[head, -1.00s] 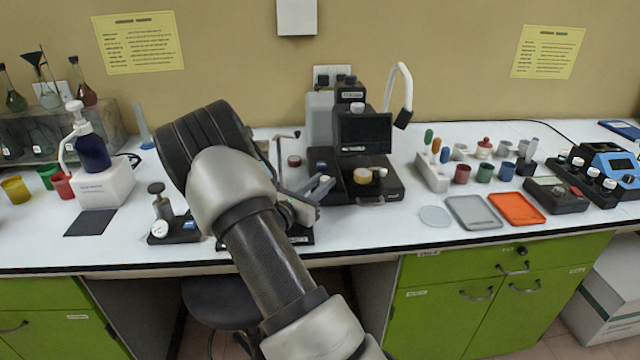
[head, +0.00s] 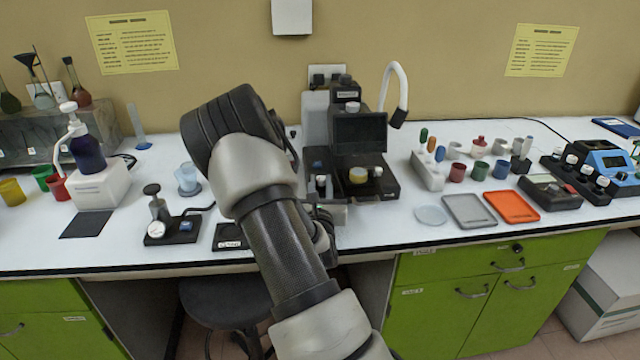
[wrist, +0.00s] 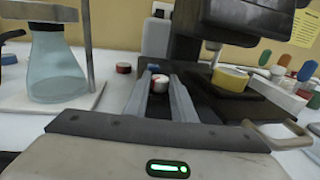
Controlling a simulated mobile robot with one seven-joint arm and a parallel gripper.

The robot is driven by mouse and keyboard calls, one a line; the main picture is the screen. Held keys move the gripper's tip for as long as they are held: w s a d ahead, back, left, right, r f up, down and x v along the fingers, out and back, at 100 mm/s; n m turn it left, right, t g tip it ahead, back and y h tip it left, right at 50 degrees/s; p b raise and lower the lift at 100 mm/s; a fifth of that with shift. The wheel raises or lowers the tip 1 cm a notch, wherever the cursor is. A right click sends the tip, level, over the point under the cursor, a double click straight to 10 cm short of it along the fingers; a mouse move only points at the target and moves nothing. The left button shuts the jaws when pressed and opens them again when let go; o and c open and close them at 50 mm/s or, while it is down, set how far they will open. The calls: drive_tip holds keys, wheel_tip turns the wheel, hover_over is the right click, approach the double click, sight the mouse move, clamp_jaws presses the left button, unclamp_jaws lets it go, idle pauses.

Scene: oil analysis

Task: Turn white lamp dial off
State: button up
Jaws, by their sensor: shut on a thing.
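In the head view, my gripper (head: 322,186) is at the left front of the black instrument's base (head: 378,190); the dial cannot be made out there. The white gooseneck lamp (head: 386,82) with a black collar arches up behind the instrument's right side.
A yellow round dish (head: 358,175) is on the instrument base, right of my gripper. A flask (wrist: 57,62) on a stand is left of my fingers in the wrist view. A grey tray (head: 469,210) and orange tray (head: 512,206) lie to the right.

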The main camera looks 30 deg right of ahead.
idle(0.3)
drive_tip(key=o, duration=1.1)
drive_tip(key=shift+c, duration=0.2)
drive_tip(key=shift+s, duration=0.1)
drive_tip(key=v, duration=1.2)
drive_tip(key=shift+p, duration=0.4)
drive_tip(key=p+v, duration=0.1)
drive_tip(key=p, duration=0.1)
drive_tip(key=p+v, duration=0.1)
drive_tip(key=v, duration=0.1)
drive_tip(key=shift+a+r+p, duration=0.15)
drive_tip(key=shift+r+p, duration=0.2)
drive_tip(key=shift+p, duration=0.05)
drive_tip(key=shift+s+a+f+p, duration=0.15)
drive_tip(key=shift+s+a+p, duration=0.1)
drive_tip(key=shift+s+p, duration=0.25)
drive_tip(key=shift+s+a+f+p, duration=0.2)
drive_tip(key=shift+s+a+p, duration=0.15)
drive_tip(key=shift+p, duration=0.2)
